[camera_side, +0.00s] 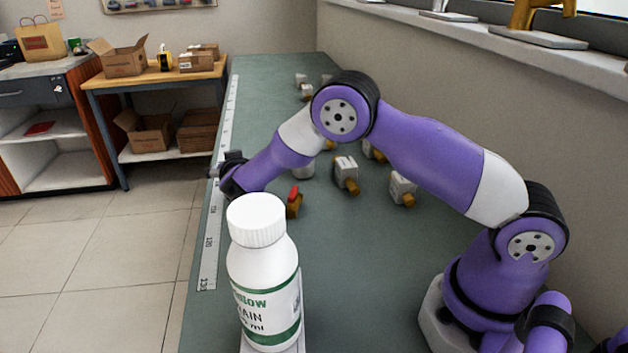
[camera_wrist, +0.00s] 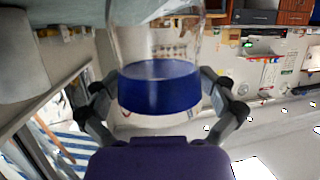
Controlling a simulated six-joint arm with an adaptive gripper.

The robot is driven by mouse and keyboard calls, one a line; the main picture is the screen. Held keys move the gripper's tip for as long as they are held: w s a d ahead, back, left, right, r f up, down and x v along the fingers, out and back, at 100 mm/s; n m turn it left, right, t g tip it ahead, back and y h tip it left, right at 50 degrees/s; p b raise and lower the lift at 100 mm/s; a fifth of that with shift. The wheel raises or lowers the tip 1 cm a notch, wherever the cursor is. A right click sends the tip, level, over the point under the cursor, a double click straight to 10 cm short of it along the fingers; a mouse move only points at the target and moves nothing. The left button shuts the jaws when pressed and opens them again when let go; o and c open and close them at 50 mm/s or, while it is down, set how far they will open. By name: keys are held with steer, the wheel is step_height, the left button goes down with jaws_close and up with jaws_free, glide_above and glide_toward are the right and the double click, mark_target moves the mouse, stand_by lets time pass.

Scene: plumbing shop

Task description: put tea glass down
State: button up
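In the wrist view, a clear tea glass (camera_wrist: 158,88) with a wide dark blue band fills the space between the two fingers of my gripper (camera_wrist: 162,95). The fingers press against its sides at the band, one on each side. The glass looks empty, and the room shows through its clear wall. In the side view, my gripper (camera_side: 232,172) is at the left edge of the green bench, beyond the white bottle. The glass cannot be made out there.
A white drain bottle (camera_side: 262,280) stands in the side view's foreground and covers part of the green bench (camera_side: 345,270). Several valves and fittings (camera_side: 346,172) lie on the bench beyond and under my arm. A measuring strip (camera_side: 214,215) runs along its left edge.

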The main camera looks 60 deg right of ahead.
steer(key=shift+r, duration=0.1)
steer(key=s+r, duration=0.1)
steer(key=r, duration=0.1)
steer(key=s+a+r, duration=0.1)
steer(key=r, duration=0.2)
steer(key=s+a+r, duration=0.1)
steer(key=s+r, duration=0.1)
steer(key=r, duration=0.1)
steer(key=shift+a+r, duration=0.15)
steer(key=shift+a, duration=0.1)
steer(key=s+d+r+n+g+y, duration=0.1)
steer(key=s+r+g+y, duration=0.15)
steer(key=s, duration=0.55)
steer(key=s+d+r+n+g+y, duration=0.1)
steer(key=s+r+g+y, duration=0.15)
steer(key=s, duration=0.45)
steer(key=s+a+n+y, duration=0.1)
steer(key=s+n, duration=0.1)
steer(key=s, duration=0.4)
steer(key=s+a+f+n+g+y, duration=0.1)
steer(key=s+a+n, duration=0.1)
steer(key=s, duration=0.5)
steer(key=shift+f+n+y, duration=0.15)
steer(key=shift+n+y, duration=0.15)
steer(key=shift+a, duration=0.1)
